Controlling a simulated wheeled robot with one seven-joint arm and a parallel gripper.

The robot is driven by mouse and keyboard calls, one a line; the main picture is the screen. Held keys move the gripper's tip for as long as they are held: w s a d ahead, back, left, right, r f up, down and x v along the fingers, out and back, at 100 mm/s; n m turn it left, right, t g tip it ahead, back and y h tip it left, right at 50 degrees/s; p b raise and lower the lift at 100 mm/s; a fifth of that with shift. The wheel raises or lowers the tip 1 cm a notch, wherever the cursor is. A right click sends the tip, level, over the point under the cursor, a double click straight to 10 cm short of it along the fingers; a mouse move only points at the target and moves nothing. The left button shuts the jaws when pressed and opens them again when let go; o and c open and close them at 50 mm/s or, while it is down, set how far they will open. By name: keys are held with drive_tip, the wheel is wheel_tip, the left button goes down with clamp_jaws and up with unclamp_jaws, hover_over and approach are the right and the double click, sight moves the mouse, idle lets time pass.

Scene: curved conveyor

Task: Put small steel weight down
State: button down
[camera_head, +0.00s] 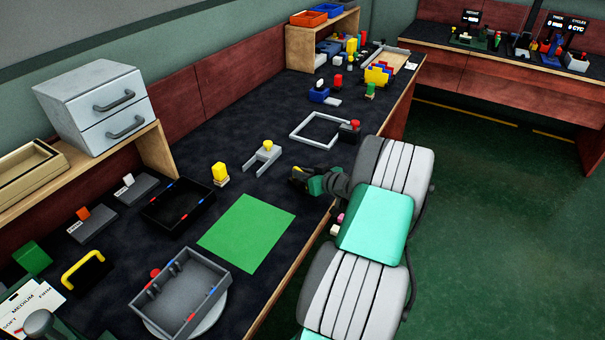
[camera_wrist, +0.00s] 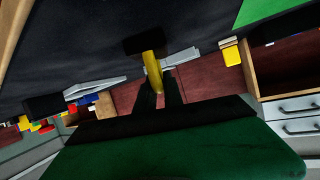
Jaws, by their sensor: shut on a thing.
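My gripper (camera_head: 305,182) is over the front part of the dark bench, near its front edge. In the wrist view, which looks along the bench upside down, my gripper (camera_wrist: 158,84) is shut on a yellow handle with a dark block at its far end. I take this as the small steel weight (camera_wrist: 152,63). In the head view only a little yellow and dark of the small steel weight (camera_head: 298,170) shows at my fingertips. Whether its base touches the bench is not clear.
A green mat (camera_head: 246,233) lies to the left of my gripper. A grey forked holder (camera_head: 262,159) and a yellow block (camera_head: 220,172) stand behind. A square white frame (camera_head: 302,139) and a red-knobbed dark piece (camera_head: 349,130) are beyond. A grey tray (camera_head: 222,272) sits at the front left.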

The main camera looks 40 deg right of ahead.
drive_tip(key=shift+r, duration=0.15)
drive_tip(key=shift+f, duration=0.2)
drive_tip(key=c, duration=1.5)
unclamp_jaws()
drive_tip(key=shift+o, duration=0.2)
drive_tip(key=shift+r, duration=0.1)
drive_tip(key=shift+s+r, duration=0.1)
drive_tip(key=shift+s, duration=0.05)
drive_tip(key=v, duration=1.1)
drive_tip(key=shift+s, duration=0.35)
drive_tip(key=shift+r, duration=0.15)
